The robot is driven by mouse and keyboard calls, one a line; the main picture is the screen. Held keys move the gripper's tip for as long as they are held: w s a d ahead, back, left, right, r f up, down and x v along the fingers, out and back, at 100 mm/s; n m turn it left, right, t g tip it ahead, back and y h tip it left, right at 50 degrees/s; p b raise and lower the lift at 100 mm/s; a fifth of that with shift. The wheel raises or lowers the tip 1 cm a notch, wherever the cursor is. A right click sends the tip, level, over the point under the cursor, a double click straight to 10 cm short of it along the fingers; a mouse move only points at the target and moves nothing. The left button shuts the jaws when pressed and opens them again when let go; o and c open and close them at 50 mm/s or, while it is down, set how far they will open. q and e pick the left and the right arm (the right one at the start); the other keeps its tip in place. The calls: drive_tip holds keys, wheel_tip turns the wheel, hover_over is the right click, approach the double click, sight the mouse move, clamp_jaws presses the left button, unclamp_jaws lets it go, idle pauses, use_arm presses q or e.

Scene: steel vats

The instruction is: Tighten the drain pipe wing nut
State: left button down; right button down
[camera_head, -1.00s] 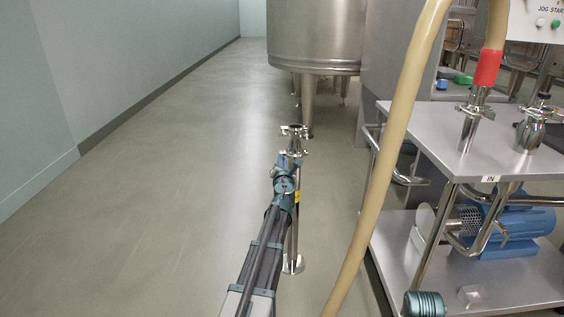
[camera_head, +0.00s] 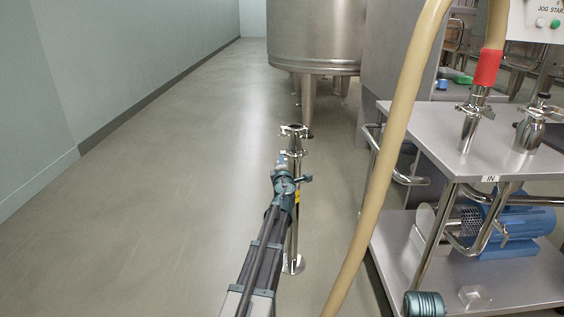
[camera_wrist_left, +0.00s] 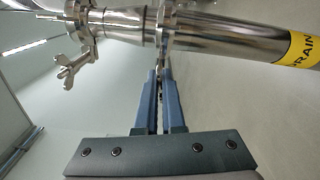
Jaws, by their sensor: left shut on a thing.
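The steel drain pipe (camera_head: 291,235) stands upright on a round floor foot in the head view. In the left wrist view the pipe (camera_wrist_left: 225,40) crosses the top and bears a yellow DRAIN label (camera_wrist_left: 303,49). My left gripper (camera_head: 285,157) is at the pipe's upper part, below its top fitting (camera_head: 294,130). In the wrist view its blue fingers (camera_wrist_left: 160,76) are close together beside a clamp ring (camera_wrist_left: 166,22). They are shut on a small part there, apparently that clamp's wing nut, mostly hidden. Another wing nut (camera_wrist_left: 76,66) hangs free at the left.
A tan hose (camera_head: 395,150) with a red cuff runs close to the pipe's right. A steel cart (camera_head: 400,250) with a blue pump stands at the right. A steel vat (camera_head: 315,40) stands behind. The floor to the left is clear.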

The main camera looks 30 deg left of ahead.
use_arm(q)
drive_tip(key=shift+m, duration=0.7)
drive_tip(key=c, duration=1)
unclamp_jaws()
drive_tip(key=shift+s+d, duration=0.1)
drive_tip(key=shift+s, duration=0.05)
drive_tip(key=v, duration=1.3)
drive_tip(key=shift+s+d+f, duration=0.1)
drive_tip(key=shift+s+d, duration=0.05)
drive_tip(key=shift+s, duration=0.1)
